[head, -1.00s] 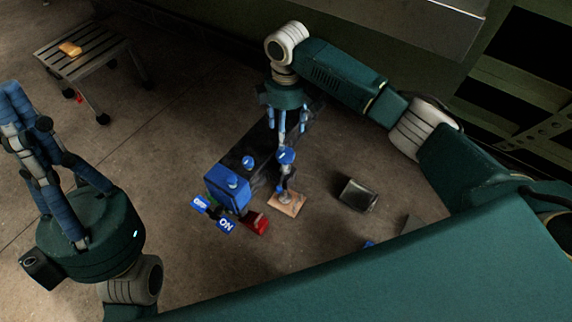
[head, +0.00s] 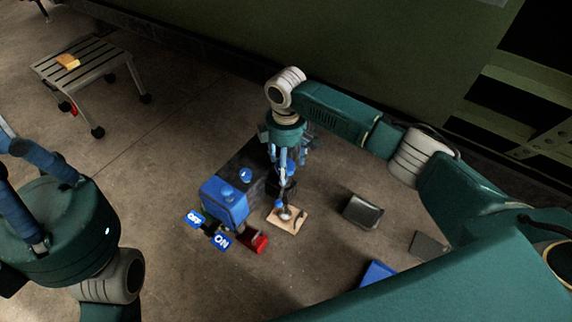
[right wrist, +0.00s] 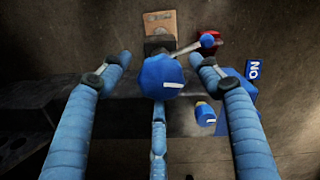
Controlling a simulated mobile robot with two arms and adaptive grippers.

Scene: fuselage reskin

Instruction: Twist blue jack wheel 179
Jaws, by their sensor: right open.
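The blue jack wheel (right wrist: 162,77) has a white mark on its face. In the right wrist view it sits between the spread fingers of my right gripper (right wrist: 160,82), with gaps to the left and right fingers. Whether the third finger touches it I cannot tell. In the head view my right gripper (head: 285,170) points down over the jack, and its fingers partly hide the wheel.
Beside the jack is a blue unit (head: 224,203) with ON and OFF plates and a red block (head: 256,242). A grey box (head: 362,211) and a blue piece (head: 378,272) lie right. A stool (head: 88,66) with an orange item stands back left on open floor.

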